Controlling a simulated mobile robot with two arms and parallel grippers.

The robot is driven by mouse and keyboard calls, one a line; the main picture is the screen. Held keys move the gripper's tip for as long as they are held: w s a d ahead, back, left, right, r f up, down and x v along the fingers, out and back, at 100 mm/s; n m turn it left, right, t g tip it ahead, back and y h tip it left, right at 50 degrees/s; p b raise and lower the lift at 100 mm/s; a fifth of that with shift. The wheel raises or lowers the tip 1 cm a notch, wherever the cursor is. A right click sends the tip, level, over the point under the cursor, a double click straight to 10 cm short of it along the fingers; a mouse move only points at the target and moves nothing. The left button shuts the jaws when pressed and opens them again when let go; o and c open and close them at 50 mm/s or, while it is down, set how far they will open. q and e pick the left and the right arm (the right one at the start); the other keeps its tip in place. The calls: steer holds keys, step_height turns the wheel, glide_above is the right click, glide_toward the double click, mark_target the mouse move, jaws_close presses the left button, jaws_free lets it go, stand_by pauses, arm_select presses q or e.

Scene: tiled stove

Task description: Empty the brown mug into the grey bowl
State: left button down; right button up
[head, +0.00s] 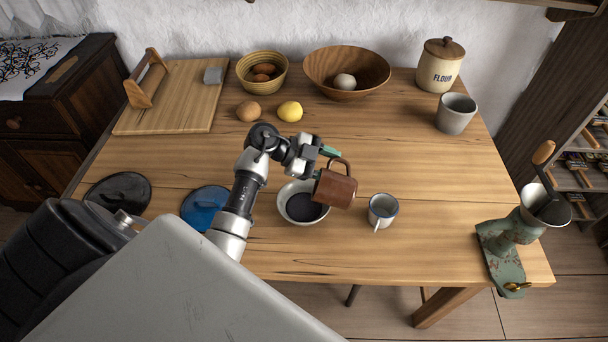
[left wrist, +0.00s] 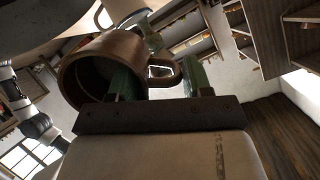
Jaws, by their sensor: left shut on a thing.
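The brown mug (head: 336,190) is in my left gripper (head: 323,162), over the right side of the grey bowl. The mug is tilted, with its handle on the upper side. In the left wrist view the green fingers of my left gripper (left wrist: 158,84) are shut at the handle, and the mug (left wrist: 88,62) shows its dark open mouth. I cannot make out any contents in it. The light grey bowl (head: 284,211) stands on the table and holds something dark at its bottom. My right gripper is not in view.
A small grey-white cup (head: 383,208) stands close right of the bowl. An egg (head: 248,111), a lemon (head: 290,111) and a wooden bowl (head: 318,65) are behind. The table's right middle is clear.

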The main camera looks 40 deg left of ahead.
arm_select(q)
steer(key=shift+s+a+h+b, duration=0.2)
steer(key=shift+a+h+b, duration=0.25)
steer(key=shift+b, duration=0.25)
steer(key=shift+s+a+f+t+h+b, duration=0.2)
steer(key=shift+a+f+t+h+b, duration=0.25)
steer(key=shift+t+h, duration=0.2)
steer(key=shift+s+a+n+t+h, duration=0.15)
steer(key=shift+a+n+t+h, duration=0.2)
steer(key=shift+h, duration=0.35)
stand_by(1.0)
steer(key=shift+s+a+n+t+h+b, duration=0.2)
steer(key=shift+a+t+h+b, duration=0.25)
steer(key=shift+h+b, duration=0.25)
steer(key=shift+s+a+n+t+h+b, duration=0.15)
steer(key=shift+a+t+h+b, duration=0.3)
steer(key=shift+h, duration=0.35)
stand_by(1.2)
